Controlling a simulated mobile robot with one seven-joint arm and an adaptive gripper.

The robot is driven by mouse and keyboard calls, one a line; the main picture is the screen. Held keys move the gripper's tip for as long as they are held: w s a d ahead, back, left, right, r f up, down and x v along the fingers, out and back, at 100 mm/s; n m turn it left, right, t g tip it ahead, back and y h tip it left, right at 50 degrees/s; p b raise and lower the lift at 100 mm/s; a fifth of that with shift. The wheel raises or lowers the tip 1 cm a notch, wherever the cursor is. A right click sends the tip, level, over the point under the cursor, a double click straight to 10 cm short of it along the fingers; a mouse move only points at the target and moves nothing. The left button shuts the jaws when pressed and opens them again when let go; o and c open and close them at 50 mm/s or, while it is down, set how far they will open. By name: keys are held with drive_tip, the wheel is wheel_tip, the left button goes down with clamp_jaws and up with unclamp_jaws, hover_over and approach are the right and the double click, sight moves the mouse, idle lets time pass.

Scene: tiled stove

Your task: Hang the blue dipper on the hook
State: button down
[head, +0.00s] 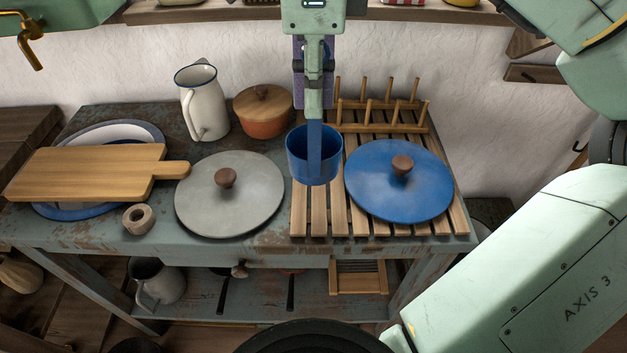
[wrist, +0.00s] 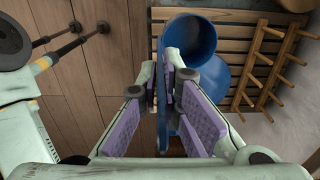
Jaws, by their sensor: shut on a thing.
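The blue dipper (head: 313,163) hangs cup-down from my gripper (head: 314,102), its flat handle upright between the fingers. Its cup appears over the front of the slatted rack, left of the blue lid; the exact height is unclear. In the wrist view the dipper's cup (wrist: 188,42) lies beyond the fingertips of my gripper (wrist: 176,88), which is shut on the handle. A small dark hook-like fitting (head: 580,148) shows at the right edge, partly behind my arm; I cannot tell whether it is the task's hook.
The table (head: 268,247) holds a white jug (head: 204,105), an orange pot (head: 264,121), a grey lid (head: 228,205), a blue lid (head: 400,185), a cutting board (head: 85,172) and a pegged slatted rack (head: 300,217). A shelf (head: 210,13) runs above. A brass tap (head: 31,35) is at upper left.

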sight(313, 165)
drive_tip(key=shift+s, duration=0.15)
wheel_tip(313, 165, down, 10)
drive_tip(key=shift+r+p, duration=0.25)
drive_tip(key=shift+p, duration=0.25)
drive_tip(key=shift+f, duration=0.2)
drive_tip(key=c, duration=1.8)
unclamp_jaws()
drive_tip(key=shift+r, duration=0.1)
